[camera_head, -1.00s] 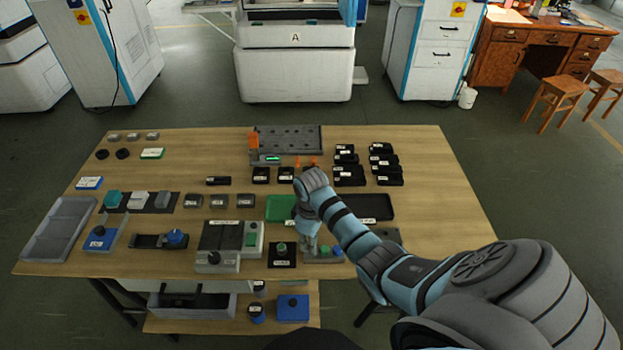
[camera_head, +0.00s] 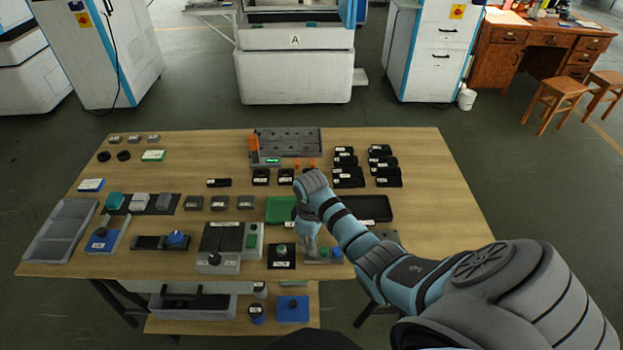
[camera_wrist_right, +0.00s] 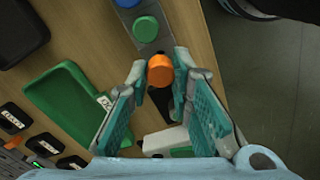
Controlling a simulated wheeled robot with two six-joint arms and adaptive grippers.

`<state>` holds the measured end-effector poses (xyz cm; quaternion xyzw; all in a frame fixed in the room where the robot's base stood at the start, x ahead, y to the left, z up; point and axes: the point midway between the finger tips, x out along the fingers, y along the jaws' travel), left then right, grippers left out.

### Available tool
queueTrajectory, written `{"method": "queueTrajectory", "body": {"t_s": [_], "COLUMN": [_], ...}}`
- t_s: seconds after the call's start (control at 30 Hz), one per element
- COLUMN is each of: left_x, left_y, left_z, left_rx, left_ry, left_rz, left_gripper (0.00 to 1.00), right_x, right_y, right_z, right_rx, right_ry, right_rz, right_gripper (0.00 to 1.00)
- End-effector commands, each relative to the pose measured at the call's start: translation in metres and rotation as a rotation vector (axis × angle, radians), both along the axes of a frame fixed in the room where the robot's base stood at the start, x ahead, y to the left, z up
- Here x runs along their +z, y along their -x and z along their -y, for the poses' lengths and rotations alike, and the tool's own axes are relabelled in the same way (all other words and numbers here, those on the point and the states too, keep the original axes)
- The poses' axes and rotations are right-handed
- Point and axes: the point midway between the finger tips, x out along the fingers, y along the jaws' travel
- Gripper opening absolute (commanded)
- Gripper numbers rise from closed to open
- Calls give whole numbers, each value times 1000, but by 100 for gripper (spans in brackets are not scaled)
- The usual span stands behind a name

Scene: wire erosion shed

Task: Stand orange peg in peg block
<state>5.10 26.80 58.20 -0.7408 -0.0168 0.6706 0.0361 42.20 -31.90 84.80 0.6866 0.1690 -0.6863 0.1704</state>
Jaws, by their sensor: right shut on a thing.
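My right gripper (camera_head: 311,246) is over the front right part of the table. In the right wrist view it is shut on the orange peg (camera_wrist_right: 160,71), whose round top shows between the fingertips. The peg block (camera_wrist_right: 148,46) is a grey bar with a blue peg (camera_wrist_right: 127,3) and a green peg (camera_wrist_right: 145,28) standing in it. The orange peg is in line with them, at the block's near end in that view. Its lower end is hidden, so I cannot tell whether it is in a hole. In the head view the gripper hides it. My left gripper is not in view.
A green tray (camera_head: 281,210) and a black tray (camera_head: 373,208) lie behind the gripper. Several black parts (camera_head: 349,170) stand farther back. The table's right side is fairly clear.

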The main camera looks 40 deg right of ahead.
Motion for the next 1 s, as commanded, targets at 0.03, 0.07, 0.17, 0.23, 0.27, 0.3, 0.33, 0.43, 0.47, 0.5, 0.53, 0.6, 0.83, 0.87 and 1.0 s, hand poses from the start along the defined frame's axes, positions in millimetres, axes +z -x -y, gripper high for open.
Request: {"method": "queueTrajectory", "body": {"t_s": [0.03, 0.07, 0.17, 0.23, 0.27, 0.3, 0.33, 0.43, 0.47, 0.5, 0.53, 0.6, 0.83, 0.87, 1.0], "left_x": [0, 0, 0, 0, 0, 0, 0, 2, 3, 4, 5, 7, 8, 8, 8], "left_y": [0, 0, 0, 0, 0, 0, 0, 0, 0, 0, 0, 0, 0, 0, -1], "left_z": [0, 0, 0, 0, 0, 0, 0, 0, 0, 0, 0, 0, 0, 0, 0], "left_rx": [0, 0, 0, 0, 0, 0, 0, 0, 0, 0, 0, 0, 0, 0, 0], "left_ry": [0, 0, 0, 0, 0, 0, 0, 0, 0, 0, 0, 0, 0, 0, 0], "left_rz": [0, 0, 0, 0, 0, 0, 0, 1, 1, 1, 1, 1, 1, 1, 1], "left_gripper": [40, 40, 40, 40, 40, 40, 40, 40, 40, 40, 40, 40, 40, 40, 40], "right_x": [0, 0, 0, 0, 0, 0, 0, 0, 1, 1, 1, 1, 0, 0, -1], "right_y": [0, 0, 0, 0, 0, 0, 0, 0, 0, 0, 0, 1, 1, 1, 1], "right_z": [0, 0, 0, 0, 0, 0, 0, 0, -1, -1, -1, -1, -1, -1, -1], "right_rx": [0, 0, 0, 0, 0, 0, 0, 1, 1, 1, 1, 0, 0, 0, 0], "right_ry": [0, 0, 0, 0, 0, 0, 0, 0, 0, 0, 0, 0, 0, 0, 0], "right_rz": [0, 0, 0, 0, 0, 0, 0, 0, 0, 1, 1, 0, 0, 0, 0], "right_gripper": [2, 2, 2, 2, 2, 2, 2, 2, 2, 2, 2, 2, 2, 2, 2]}}
